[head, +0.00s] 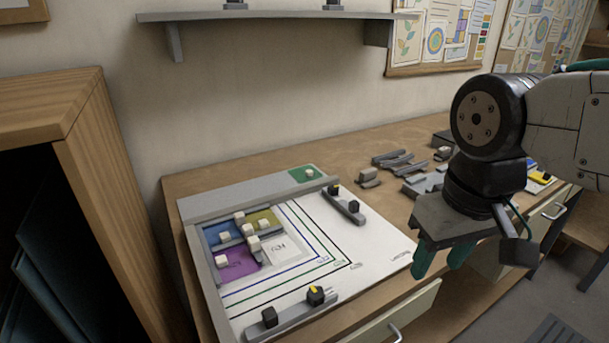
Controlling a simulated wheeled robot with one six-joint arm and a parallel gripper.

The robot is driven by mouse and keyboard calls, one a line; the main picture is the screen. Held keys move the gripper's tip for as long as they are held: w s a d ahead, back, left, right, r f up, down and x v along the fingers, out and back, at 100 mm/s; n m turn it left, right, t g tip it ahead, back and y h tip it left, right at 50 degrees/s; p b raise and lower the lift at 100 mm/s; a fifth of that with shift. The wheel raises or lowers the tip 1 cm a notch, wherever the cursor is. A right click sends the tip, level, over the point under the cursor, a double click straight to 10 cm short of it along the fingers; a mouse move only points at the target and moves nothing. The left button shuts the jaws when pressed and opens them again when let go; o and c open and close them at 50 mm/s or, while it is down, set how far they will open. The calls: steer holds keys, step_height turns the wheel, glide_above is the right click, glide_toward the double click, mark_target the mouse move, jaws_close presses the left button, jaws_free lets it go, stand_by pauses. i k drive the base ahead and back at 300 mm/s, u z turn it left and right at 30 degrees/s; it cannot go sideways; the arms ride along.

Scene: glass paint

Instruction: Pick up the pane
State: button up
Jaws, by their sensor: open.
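A green pane (303,173) with a small pale knob lies at the far end of the work board (375,243), beside the grey rail. A blue pane (214,238), a yellow pane (268,222) and a purple pane (234,265) lie grouped at the board's left, with pale blocks on or against them. I cannot tell which pane the task means. My gripper (441,262) has teal fingers pointing down. It is open and looks empty, at the right of the board, in front of the table edge in the picture and apart from all panes.
Grey bars with dark knobs stand at the board's near edge (300,311) and right side (345,205). Several grey pieces (398,160) lie on the table at the back right, partly behind my arm. A wooden cabinet (110,190) stands left; a shelf (270,16) hangs above.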

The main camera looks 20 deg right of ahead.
mark_target(303, 174)
steer(key=k, duration=0.5)
steer(key=z, duration=2.15)
steer(key=i, duration=1)
steer(key=u, duration=2.65)
steer(key=i, duration=0.5)
